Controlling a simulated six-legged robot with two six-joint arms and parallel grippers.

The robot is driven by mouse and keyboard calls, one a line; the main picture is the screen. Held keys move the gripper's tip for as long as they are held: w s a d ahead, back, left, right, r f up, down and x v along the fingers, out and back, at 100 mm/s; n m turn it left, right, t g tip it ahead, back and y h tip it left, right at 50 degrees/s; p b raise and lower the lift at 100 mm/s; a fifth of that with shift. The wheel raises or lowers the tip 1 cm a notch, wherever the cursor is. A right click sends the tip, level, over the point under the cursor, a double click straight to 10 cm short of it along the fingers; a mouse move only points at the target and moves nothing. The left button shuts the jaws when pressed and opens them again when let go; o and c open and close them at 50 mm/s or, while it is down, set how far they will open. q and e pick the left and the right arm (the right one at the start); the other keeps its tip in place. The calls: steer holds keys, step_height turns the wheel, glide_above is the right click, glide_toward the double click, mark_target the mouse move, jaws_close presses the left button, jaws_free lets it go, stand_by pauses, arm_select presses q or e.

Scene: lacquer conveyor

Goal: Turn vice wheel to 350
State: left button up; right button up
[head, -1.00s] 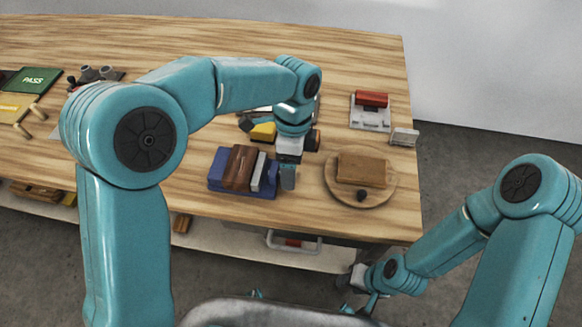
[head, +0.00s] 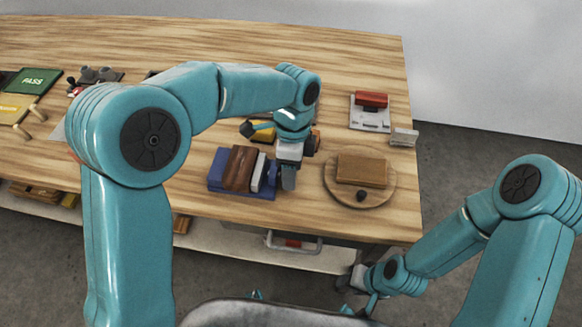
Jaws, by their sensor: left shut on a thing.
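The blue vice (head: 216,180) sits at the front edge of the wooden table, with a dark brown block (head: 240,166) held beside its pale grey jaw (head: 259,172). My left gripper (head: 288,180) points down at the right end of the vice and is shut on the vice wheel. The gripper hides the wheel, so its angle and any marking cannot be read. My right gripper (head: 357,279) hangs low in front of the table, away from the vice; its fingers are too small to judge.
A round wooden board (head: 385,192) with a brown block (head: 361,168) and a dark knob lies just right of my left gripper. A yellow-and-dark object (head: 262,132) lies behind it. A red-topped device (head: 371,100) stands at the back right.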

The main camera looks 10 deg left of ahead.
arm_select(q)
steer(key=shift+w+r, duration=0.1)
steer(key=shift+r, duration=0.05)
steer(key=shift+a+r+p, duration=0.1)
steer(key=shift+r+p, duration=0.1)
steer(key=shift+p, duration=0.6)
steer(key=g+p, duration=0.1)
steer(key=p, duration=0.1)
steer(key=g+p, duration=0.1)
steer(key=p, duration=0.2)
steer(key=shift+w+g, duration=0.3)
steer(key=shift+g, duration=0.1)
steer(key=shift+f+g+p, duration=0.1)
steer(key=shift+g+p, duration=0.3)
steer(key=shift+p, duration=0.05)
steer(key=shift+w+f+g+p, duration=0.1)
steer(key=shift+f+g+p, duration=0.2)
steer(key=shift+g, duration=0.4)
steer(key=shift+w+f+g, duration=0.1)
steer(key=shift+f+g, duration=0.1)
steer(key=shift+g, duration=0.7)
steer(key=o, duration=1)
steer(key=shift+o, duration=0.2)
